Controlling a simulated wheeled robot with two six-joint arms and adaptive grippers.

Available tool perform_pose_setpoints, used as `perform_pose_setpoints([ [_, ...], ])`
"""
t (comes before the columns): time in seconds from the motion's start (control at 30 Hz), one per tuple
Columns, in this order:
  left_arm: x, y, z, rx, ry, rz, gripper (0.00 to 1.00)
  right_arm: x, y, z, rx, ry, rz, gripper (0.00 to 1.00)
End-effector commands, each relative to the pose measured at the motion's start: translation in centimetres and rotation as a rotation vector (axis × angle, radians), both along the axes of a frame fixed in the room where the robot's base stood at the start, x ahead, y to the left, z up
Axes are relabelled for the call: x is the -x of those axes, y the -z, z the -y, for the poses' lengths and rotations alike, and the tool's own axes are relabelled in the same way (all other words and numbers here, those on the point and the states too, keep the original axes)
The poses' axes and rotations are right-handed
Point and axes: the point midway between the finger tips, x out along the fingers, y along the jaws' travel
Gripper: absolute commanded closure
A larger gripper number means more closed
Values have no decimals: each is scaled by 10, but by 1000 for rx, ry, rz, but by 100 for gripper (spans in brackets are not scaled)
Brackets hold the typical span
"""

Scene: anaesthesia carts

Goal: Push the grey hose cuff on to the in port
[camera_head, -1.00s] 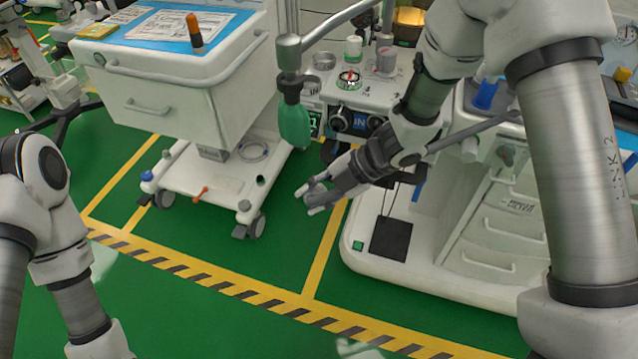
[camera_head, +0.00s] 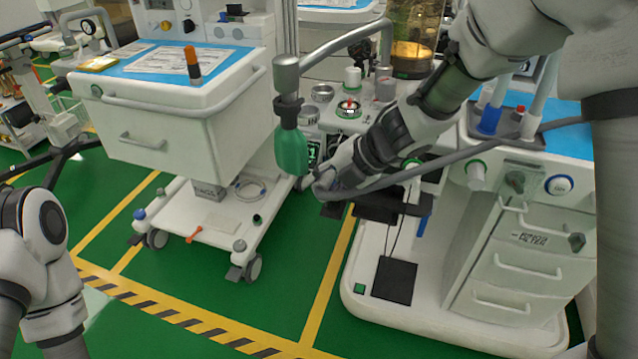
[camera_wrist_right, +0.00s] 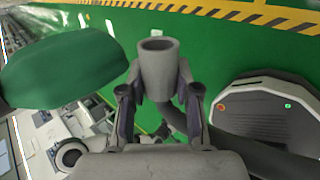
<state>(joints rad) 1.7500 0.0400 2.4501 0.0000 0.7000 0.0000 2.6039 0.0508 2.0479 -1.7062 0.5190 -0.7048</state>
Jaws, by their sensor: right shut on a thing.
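My right gripper (camera_head: 335,180) is shut on the grey hose cuff (camera_head: 322,188), in front of the middle machine and just right of and below the green bag. In the right wrist view the cuff (camera_wrist_right: 158,68) stands between the two fingers (camera_wrist_right: 157,112), with its open end clear and touching nothing. The grey hose (camera_head: 455,157) runs from the cuff to the right, across the front of the machine. My left gripper is out of view.
The green bag (camera_head: 292,150) hangs from a metal arm (camera_head: 330,42) close to the cuff; it also shows in the wrist view (camera_wrist_right: 65,68). A white cart (camera_head: 185,120) stands left, a drawer unit (camera_head: 520,250) right. Green floor (camera_head: 290,270) lies open between them.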

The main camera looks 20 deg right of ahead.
Motion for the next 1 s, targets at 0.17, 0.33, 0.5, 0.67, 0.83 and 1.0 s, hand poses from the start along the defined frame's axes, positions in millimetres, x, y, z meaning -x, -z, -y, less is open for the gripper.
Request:
perform_pose_setpoints([
  [0.17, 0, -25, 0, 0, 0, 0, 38, -18, -6, 12, -2, 2, -2, 98],
  [0.33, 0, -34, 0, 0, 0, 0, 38, -29, -3, 20, 0, 2, 0, 98],
  [0.5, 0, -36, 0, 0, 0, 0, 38, -32, 0, 23, 0, 1, -1, 98],
  [0.67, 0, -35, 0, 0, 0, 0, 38, -33, 1, 23, 0, 1, -1, 98],
  [0.83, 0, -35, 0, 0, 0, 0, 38, -32, 1, 23, 0, 1, -1, 98],
  [1.0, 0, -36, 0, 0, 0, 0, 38, -32, 0, 23, 0, 1, -1, 98],
])
